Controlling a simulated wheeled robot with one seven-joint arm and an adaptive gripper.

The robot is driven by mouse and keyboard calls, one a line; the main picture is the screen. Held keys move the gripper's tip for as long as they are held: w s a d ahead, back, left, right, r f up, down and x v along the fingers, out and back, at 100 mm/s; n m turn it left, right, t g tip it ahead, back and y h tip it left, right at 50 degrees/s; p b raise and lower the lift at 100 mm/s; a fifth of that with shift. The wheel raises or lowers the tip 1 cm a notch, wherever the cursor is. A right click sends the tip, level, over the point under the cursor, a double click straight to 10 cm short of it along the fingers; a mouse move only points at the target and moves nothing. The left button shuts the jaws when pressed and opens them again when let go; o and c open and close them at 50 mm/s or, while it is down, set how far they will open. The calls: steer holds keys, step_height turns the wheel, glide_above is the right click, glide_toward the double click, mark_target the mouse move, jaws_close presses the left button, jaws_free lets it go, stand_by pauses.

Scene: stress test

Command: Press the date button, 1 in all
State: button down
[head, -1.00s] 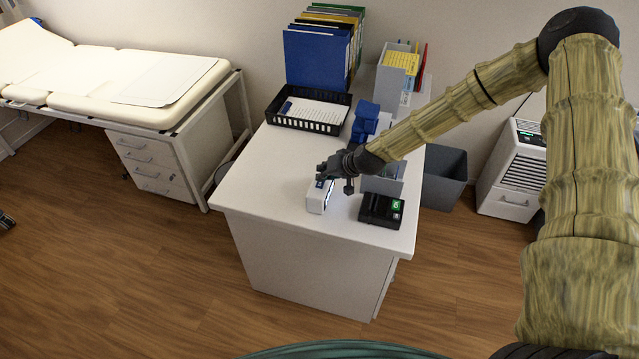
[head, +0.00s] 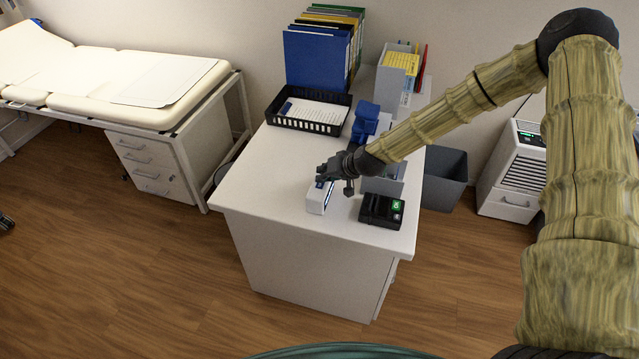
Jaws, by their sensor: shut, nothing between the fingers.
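My gripper (head: 322,180) is shut and empty, over the white desk (head: 262,200) near its front part. Its fingertips are at the top of a small white device (head: 317,200) with a blue patch; I cannot tell whether they touch it. To the right of it stands a black device (head: 381,211) with a lit green display and what look like small keys. The date button is too small to make out on either device. A blue object (head: 364,120) stands behind my gripper, partly hidden by my arm.
A grey bin (head: 444,180) is right of the desk. The desk's left front is clear.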

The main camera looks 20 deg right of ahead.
stand_by(0.5)
steer(key=shift+r+p, duration=0.3)
steer(key=shift+r, duration=0.45)
steer(key=shift+r, duration=0.1)
steer(key=shift+r+p, duration=1.4)
steer(key=shift+r, duration=1)
